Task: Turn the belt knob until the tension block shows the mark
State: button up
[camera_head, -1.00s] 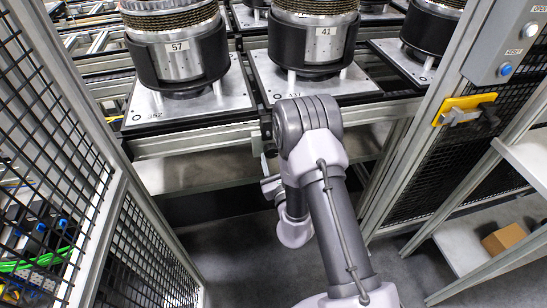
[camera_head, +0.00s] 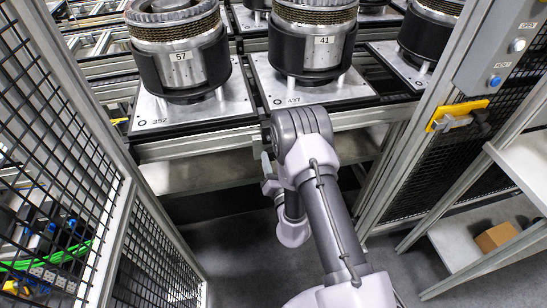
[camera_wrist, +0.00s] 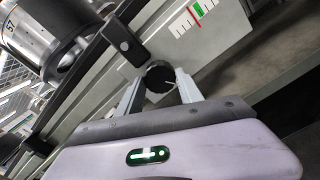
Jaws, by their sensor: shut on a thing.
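The black round belt knob (camera_wrist: 160,77) is in the middle of the wrist view, on the grey side of the conveyor frame. My gripper (camera_wrist: 161,88) has one finger on either side of the knob and is shut on it. A white scale with tick marks (camera_wrist: 182,25) lies up and right of the knob. It carries a green patch (camera_wrist: 198,10) and a thin red line (camera_wrist: 194,19) at or close to the patch's left edge; I cannot tell exactly. A black block (camera_wrist: 125,42) sits up and left of the knob. In the head view my arm hides the knob and scale.
Pallets with clutches marked 57 (camera_head: 181,56) and 41 (camera_head: 321,41) stand on the conveyor above. Mesh fencing (camera_head: 55,150) is close on the left. A post with a button box (camera_head: 498,50) and a yellow latch (camera_head: 460,113) stands on the right.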

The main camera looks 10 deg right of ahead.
jog(key=m, duration=0.2)
jog(key=m+p, duration=0.2)
jog(key=m, duration=0.1)
jog(key=shift+w+r+m, duration=0.1)
jog(key=shift+r+m, duration=0.15)
jog(key=shift+m, duration=0.05)
jog(key=m+p, duration=0.1)
jog(key=m, duration=0.4)
jog(key=shift+p, duration=0.4)
jog(key=shift+m, duration=0.3)
jog(key=o, duration=1.4)
jog(key=shift+f, duration=0.1)
